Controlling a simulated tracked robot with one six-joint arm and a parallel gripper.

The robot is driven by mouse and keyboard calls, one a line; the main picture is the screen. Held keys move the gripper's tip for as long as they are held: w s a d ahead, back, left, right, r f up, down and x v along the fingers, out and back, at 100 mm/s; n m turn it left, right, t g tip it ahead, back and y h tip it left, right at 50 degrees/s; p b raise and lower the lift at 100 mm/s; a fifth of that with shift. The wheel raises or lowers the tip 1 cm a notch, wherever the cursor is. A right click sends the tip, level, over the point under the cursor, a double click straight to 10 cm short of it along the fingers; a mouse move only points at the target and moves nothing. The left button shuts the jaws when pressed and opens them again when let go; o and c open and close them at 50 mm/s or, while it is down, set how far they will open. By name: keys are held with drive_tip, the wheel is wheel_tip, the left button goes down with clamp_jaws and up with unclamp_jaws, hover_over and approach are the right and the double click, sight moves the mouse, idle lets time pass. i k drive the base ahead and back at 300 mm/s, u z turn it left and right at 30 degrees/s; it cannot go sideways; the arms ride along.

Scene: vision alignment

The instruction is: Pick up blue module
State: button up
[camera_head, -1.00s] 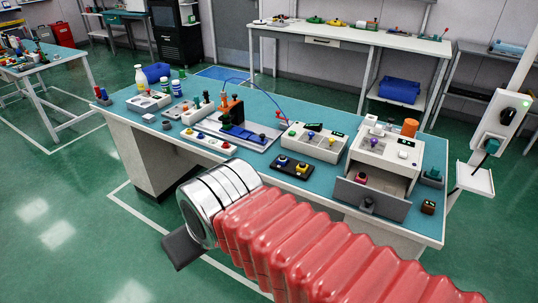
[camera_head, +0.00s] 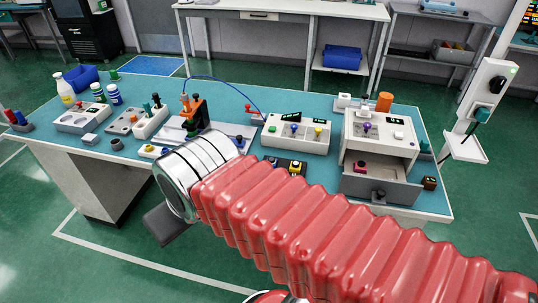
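A blue piece (camera_head: 238,140) shows on the grey plate (camera_head: 233,129) in the middle of the workbench. It is mostly hidden behind my arm's metal cuff, and I cannot tell for sure that it is the blue module. My arm, in a red ribbed sleeve, crosses in front of the bench from the lower right. A dark grey part at its end, my gripper (camera_head: 168,225), is off the bench's front edge, over the floor. Its fingers cannot be made out, and no object is seen in it.
An orange fixture (camera_head: 195,112) with a blue cable stands by the plate. A white knob box (camera_head: 297,133) and a white cabinet (camera_head: 378,136) with an open drawer (camera_head: 378,188) are to the right. Bottles and a blue bin (camera_head: 82,77) are at the back left.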

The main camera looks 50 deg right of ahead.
sight(274, 160)
drive_tip(key=z, duration=0.45)
drive_tip(key=i, duration=0.9)
drive_tip(key=z, duration=0.45)
